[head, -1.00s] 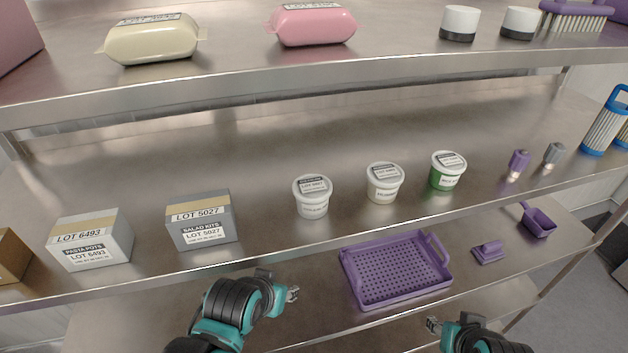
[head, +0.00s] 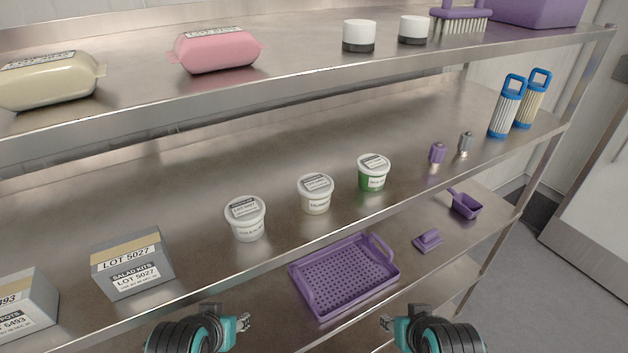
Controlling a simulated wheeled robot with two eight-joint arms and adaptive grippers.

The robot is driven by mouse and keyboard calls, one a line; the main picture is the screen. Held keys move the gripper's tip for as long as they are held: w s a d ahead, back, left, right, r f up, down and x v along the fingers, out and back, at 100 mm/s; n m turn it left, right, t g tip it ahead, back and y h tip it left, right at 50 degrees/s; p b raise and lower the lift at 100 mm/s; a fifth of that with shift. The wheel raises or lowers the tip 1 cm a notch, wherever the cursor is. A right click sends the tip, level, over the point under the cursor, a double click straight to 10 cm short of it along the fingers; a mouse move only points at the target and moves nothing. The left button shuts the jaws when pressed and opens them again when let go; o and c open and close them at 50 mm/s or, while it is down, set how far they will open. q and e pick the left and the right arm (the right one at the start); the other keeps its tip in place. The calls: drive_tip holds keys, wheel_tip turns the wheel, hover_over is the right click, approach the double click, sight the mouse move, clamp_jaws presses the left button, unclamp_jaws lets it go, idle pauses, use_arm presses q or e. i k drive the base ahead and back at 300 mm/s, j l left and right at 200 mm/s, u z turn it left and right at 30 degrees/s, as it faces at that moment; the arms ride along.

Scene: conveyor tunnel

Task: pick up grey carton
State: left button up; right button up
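A grey carton (head: 133,263) labelled LOT 5027, salad kits, stands on the middle shelf at the left. My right gripper (head: 386,323) is low at the centre right, in front of the lower shelf. Both are small in view, nothing shows held, and their finger openings are hard to read.
White tubs (head: 246,218) and (head: 315,194) and a green tub (head: 373,172) stand right of the cartons. A purple basket (head: 345,274) sits on the lower shelf. The upper shelf edge (head: 230,92) overhangs the middle shelf. Bare shelf lies behind the tubs.

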sight(123, 267)
drive_tip(key=j+u, duration=0.15)
drive_tip(key=u, duration=0.2)
drive_tip(key=j+u, duration=0.15)
drive_tip(key=u, duration=0.15)
drive_tip(key=j+u, duration=0.15)
drive_tip(key=u, duration=0.2)
drive_tip(key=k, duration=0.5)
